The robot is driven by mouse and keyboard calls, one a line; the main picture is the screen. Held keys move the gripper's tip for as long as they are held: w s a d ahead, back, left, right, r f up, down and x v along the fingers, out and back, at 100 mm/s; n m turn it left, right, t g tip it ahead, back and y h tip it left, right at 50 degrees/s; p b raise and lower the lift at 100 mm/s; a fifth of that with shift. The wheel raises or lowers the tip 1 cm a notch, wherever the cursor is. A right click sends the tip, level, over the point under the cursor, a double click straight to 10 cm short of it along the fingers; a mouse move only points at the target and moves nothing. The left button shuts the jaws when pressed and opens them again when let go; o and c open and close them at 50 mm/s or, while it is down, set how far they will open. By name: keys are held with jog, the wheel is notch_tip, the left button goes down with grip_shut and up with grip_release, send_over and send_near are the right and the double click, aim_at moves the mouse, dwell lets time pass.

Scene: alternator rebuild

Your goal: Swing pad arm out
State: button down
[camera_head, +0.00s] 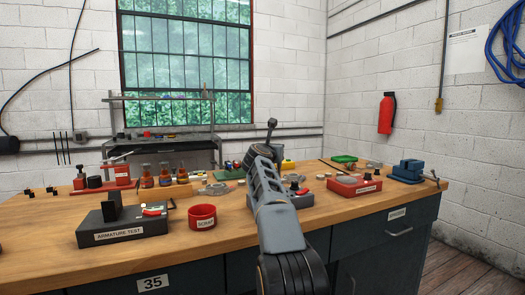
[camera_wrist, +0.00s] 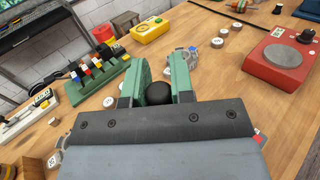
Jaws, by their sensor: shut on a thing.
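In the wrist view my gripper (camera_wrist: 158,82) has its two green fingers closed around a round black knob (camera_wrist: 158,93). The knob sits low between the fingers, near the palm. Whether it belongs to the pad arm, and what it is fixed to, I cannot tell; my gripper hides what lies beneath. No pad arm can be clearly made out in either view. In the head view my own arm covers the middle of the bench, and my fingers cannot be made out there.
The wooden bench (camera_head: 160,262) holds a green rack (camera_wrist: 95,85), a yellow box (camera_wrist: 150,30) and a red box (camera_wrist: 283,65), which also shows in the head view (camera_head: 354,187). An armature tester (camera_head: 122,225) and red cup (camera_head: 202,216) stand at front left. Bare wood lies at front.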

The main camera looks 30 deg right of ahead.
jog(key=shift+d+f, duration=0.15)
jog(key=c, duration=1.2)
grip_release()
jog(key=shift+s+d, duration=0.1)
jog(key=shift+o, duration=1.1)
jog(key=shift+a, duration=0.2)
jog(key=shift+a, duration=0.1)
jog(key=shift+s+a, duration=0.15)
jog(key=shift+a, duration=0.05)
jog(key=b+v, duration=0.2)
jog(key=v, duration=1.1)
